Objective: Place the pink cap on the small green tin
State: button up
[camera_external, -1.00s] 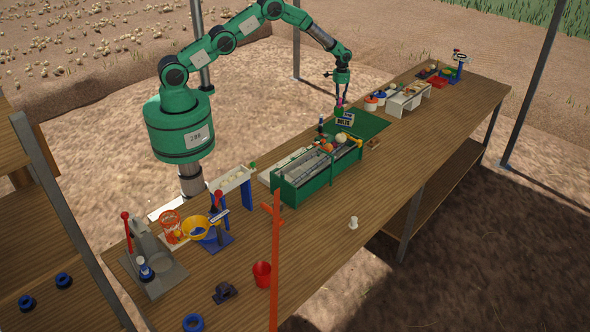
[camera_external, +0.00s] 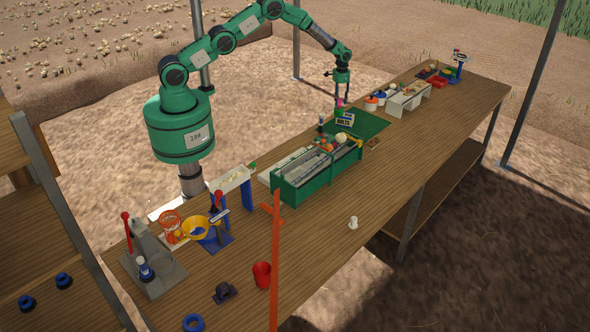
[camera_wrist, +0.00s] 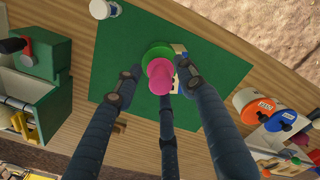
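The pink cap (camera_wrist: 160,78) is between my fingers in the wrist view. It overlaps the green tin (camera_wrist: 154,53), which stands on the dark green mat (camera_wrist: 110,62). In the external view the pink cap (camera_external: 340,102) shows directly above the small green tin (camera_external: 339,112). I cannot tell whether it sits squarely. My gripper (camera_wrist: 156,76) is open, with gaps between its fingertips and the cap on both sides. In the external view my gripper (camera_external: 342,95) is just above the cap at the mat's back edge.
A box labelled BOLTS (camera_external: 345,120) stands close beside the tin. A green divided crate (camera_external: 318,172) is nearer the camera. Orange and blue lidded pots (camera_external: 372,102) and a white rack (camera_external: 409,97) stand to the right. The mat's right part is clear.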

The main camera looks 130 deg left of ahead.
notch_tip(320, 180, up, 12)
jog(key=b, duration=0.1)
jog(key=shift+f, duration=0.2)
dwell(0.3)
dwell(0.5)
dwell(0.5)
